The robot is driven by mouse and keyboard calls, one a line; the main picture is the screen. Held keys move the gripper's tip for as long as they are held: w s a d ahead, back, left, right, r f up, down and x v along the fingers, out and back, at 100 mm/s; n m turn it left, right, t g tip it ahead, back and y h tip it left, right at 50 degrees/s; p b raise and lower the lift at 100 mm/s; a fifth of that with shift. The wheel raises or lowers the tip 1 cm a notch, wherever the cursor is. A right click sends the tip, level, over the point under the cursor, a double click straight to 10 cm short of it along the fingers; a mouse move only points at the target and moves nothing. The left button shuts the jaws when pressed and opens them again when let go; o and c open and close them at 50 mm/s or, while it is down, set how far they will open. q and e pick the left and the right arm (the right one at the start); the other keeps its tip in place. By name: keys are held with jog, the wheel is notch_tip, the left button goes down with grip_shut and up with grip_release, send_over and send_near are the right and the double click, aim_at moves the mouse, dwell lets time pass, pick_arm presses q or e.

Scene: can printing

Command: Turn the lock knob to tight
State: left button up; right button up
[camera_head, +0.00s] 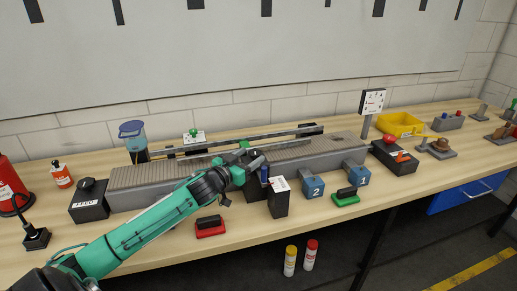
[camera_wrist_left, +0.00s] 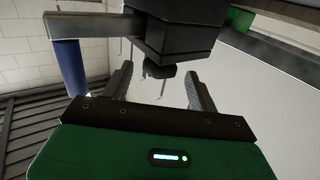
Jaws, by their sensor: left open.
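My left gripper (camera_head: 257,160) is at the middle of the long grey conveyor-like machine (camera_head: 150,177), by its rail. In the left wrist view, my left gripper (camera_wrist_left: 160,77) is open, with one finger on each side of a small black knob (camera_wrist_left: 162,84). The knob sits at the end of a larger black block (camera_wrist_left: 180,35) on a grey bar. I see gaps between the fingers and the knob, so it does not look gripped. The knob's tight or loose marking cannot be read. In the head view the gripper hides the knob. My right gripper is not in view.
A blue post (camera_wrist_left: 69,68) stands left of the fingers. A black box (camera_head: 278,198) with a white label stands in front of the machine.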

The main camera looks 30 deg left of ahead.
aim_at(258, 150)
pick_arm(q)
jog(key=w, duration=0.2)
jog(key=w+p, duration=0.1)
jog(key=w, duration=0.1)
jog(key=shift+d+r, duration=0.1)
jog(key=shift+d, duration=0.1)
jog(key=shift+w, duration=0.5)
jog(key=shift+w+d, duration=0.1)
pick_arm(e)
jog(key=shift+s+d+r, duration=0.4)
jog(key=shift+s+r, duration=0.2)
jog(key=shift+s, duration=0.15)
pick_arm(q)
jog(key=c, duration=1)
